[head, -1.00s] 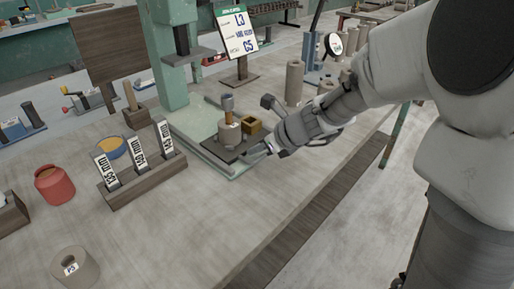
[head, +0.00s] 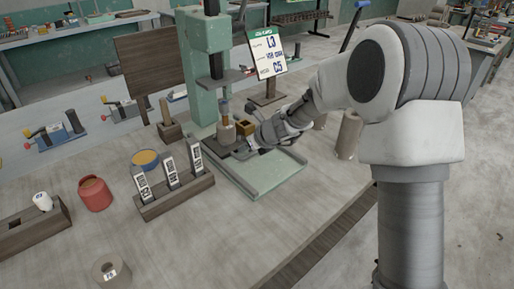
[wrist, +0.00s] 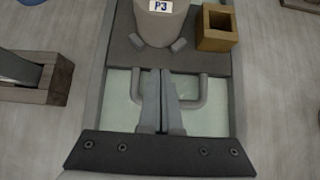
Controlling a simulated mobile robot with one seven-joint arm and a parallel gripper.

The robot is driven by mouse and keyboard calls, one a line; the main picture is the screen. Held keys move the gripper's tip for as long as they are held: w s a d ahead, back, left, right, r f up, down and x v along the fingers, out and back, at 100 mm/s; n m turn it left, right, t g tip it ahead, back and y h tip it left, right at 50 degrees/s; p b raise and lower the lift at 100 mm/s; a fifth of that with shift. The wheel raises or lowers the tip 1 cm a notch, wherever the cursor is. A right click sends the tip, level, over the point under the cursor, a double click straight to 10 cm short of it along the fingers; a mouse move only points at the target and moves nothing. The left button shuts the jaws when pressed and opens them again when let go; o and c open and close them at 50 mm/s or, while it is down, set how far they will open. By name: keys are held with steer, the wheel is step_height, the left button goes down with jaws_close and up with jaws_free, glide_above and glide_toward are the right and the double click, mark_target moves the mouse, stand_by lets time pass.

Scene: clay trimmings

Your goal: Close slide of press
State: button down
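The press (head: 203,45) is a green column with a grey ram plate (head: 228,80) above a pale green bed (head: 262,178). Its slide is a dark flat plate (wrist: 118,62) on the bed, carrying a grey cylinder labelled P3 (wrist: 160,25) and a hollow wooden block (wrist: 217,30). In the head view the cylinder (head: 226,131) stands nearly under the ram. A grey U-shaped handle (wrist: 203,92) is on the slide's near edge. My gripper (wrist: 161,78) has its fingers together within the handle's span, tips at the plate's edge. Contact with the handle bar is unclear.
A sign (head: 266,50) and taller grey cylinders (head: 348,135) stand behind and right. The bed's front part is bare.

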mark_target(233, 136)
steer(key=w+a+p, duration=0.3)
steer(key=w+a, duration=0.1)
steer(key=shift+a+p, duration=0.1)
steer(key=shift+p, duration=0.2)
steer(key=shift+w+r, duration=0.1)
steer(key=shift+r, duration=0.05)
stand_by(0.3)
steer(key=shift+r, duration=0.2)
